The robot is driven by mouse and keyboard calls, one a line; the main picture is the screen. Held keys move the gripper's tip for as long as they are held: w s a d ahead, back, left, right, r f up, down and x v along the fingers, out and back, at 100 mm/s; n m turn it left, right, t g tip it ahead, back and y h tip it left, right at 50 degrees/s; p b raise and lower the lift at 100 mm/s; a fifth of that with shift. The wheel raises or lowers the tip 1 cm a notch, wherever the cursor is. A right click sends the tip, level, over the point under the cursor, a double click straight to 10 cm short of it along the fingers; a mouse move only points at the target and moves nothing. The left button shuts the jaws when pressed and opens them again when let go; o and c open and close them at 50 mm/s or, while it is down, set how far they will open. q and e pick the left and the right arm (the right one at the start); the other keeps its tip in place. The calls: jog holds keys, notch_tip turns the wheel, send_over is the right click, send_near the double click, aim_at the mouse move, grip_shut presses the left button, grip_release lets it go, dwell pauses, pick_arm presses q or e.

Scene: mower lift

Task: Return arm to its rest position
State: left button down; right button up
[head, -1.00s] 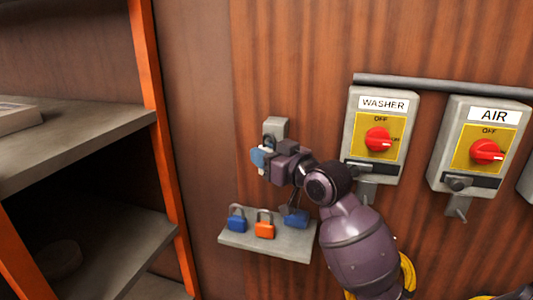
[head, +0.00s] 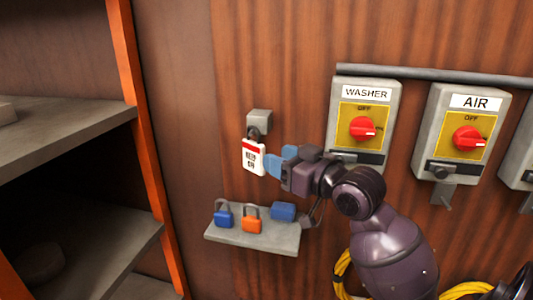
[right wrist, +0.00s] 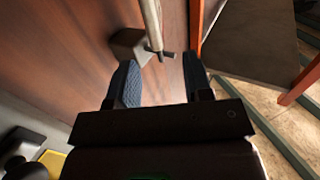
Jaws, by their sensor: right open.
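My right gripper (head: 274,164) is open and empty, its blue fingertips just right of a white tag with a red top band (head: 254,158). The tag hangs from a hook under a small grey wall block (head: 259,121). In the right wrist view, the open fingers (right wrist: 161,84) show a clear gap between them. The pale tag (right wrist: 151,22) shows nearly edge-on ahead of that gap, beside the block (right wrist: 128,45). My right arm reaches in from the lower right of the head view. My left gripper is not in view.
A small ledge (head: 235,241) below holds a blue padlock (head: 223,218), an orange padlock (head: 252,225) and another blue one (head: 283,211). WASHER (head: 365,126) and AIR (head: 466,136) switch boxes are to the right. A shelf unit with an orange post (head: 150,140) stands left.

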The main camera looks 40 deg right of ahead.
jog(key=s+a+f+m+g+h, duration=0.1)
jog(key=s+f+g, duration=0.25)
jog(key=f, duration=0.55)
jog(key=s+a+f+g+h, duration=0.1)
jog(key=s+f+g+h, duration=0.2)
jog(key=f, duration=0.6)
jog(key=s+a+f+m+g, duration=0.1)
jog(key=s+a+f+g, duration=0.1)
jog(key=s+f+g, duration=0.35)
jog(key=s+a+f+g, duration=0.2)
jog(key=s+f, duration=0.5)
jog(key=s, duration=0.3)
pick_arm(q)
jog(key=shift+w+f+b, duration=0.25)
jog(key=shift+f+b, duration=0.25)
jog(key=shift+b, duration=0.6)
pick_arm(e)
jog(key=w+f+t, duration=0.7)
jog(key=f+t, duration=0.1)
jog(key=f, duration=0.6)
jog(key=shift+w+n, duration=0.2)
jog(key=shift+n, duration=0.2)
